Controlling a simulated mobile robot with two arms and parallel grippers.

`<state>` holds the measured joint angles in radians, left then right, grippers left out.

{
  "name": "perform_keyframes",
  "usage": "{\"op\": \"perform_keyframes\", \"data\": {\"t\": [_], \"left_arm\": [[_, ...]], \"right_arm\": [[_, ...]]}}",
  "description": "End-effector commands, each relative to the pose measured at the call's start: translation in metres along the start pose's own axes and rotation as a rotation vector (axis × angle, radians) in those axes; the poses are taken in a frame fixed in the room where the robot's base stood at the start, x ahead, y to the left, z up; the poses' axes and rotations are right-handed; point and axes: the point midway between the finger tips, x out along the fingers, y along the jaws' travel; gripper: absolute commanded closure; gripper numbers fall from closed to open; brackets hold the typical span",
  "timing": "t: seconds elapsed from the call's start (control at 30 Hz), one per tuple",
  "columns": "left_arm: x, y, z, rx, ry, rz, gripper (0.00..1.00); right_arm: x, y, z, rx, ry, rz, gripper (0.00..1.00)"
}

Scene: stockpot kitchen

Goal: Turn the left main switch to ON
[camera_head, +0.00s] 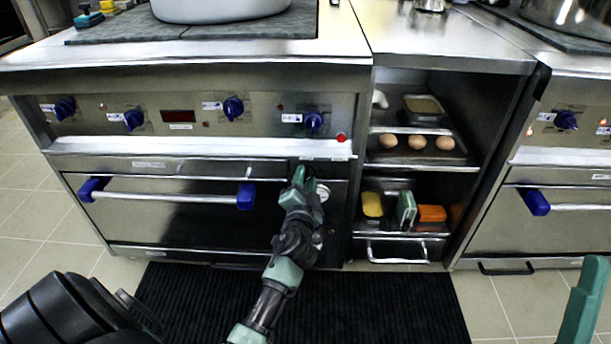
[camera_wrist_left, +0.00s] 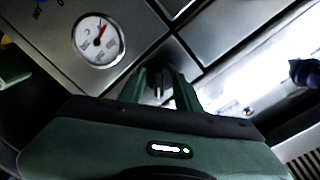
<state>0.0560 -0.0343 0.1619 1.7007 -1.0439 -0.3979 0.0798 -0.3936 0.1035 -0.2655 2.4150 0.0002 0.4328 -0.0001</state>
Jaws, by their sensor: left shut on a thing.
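My left gripper (camera_head: 303,178) reaches the front of the left stove, just below its control panel. It is shut on a small dark switch (camera_wrist_left: 159,84), which shows between the green fingers (camera_wrist_left: 163,90) in the left wrist view. The fingers and wrist hide most of the switch, so its position cannot be read. A round white gauge with a red needle (camera_wrist_left: 98,40) sits beside it and is partly visible in the head view (camera_head: 323,192). Part of what looks like my right gripper (camera_head: 584,309) shows at the lower right; its opening cannot be seen.
The stove panel has several blue knobs (camera_head: 313,122) and a lit red lamp (camera_head: 341,138). An oven handle (camera_head: 170,197) with blue ends is left of the gripper. Open shelves with eggs (camera_head: 416,142) and sponges (camera_head: 372,204) stand right. A black mat (camera_head: 390,305) covers the floor.

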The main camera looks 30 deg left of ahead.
Motion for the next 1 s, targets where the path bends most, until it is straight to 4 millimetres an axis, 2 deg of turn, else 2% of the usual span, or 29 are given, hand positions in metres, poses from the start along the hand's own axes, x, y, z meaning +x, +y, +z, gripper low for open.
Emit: {"op": "perform_keyframes", "data": {"t": [0.23,0.5,0.8,1.0], "left_arm": [[-0.001,0.0,-0.001,0.237,-0.017,0.006,1.0],[-0.001,0.0,-0.001,0.489,-0.033,0.01,1.0],[-0.001,0.001,-0.001,0.719,-0.047,0.013,1.0],[-0.001,0.002,-0.001,0.817,-0.053,0.014,1.0]], "right_arm": [[-0.003,0.006,0.048,-0.013,-0.264,0.01,0.64],[-0.022,0.013,0.093,-0.024,-0.528,0.022,0.64],[-0.053,0.019,0.128,-0.031,-0.773,0.036,0.64],[-0.07,0.022,0.14,-0.034,-0.879,0.043,0.64]]}}
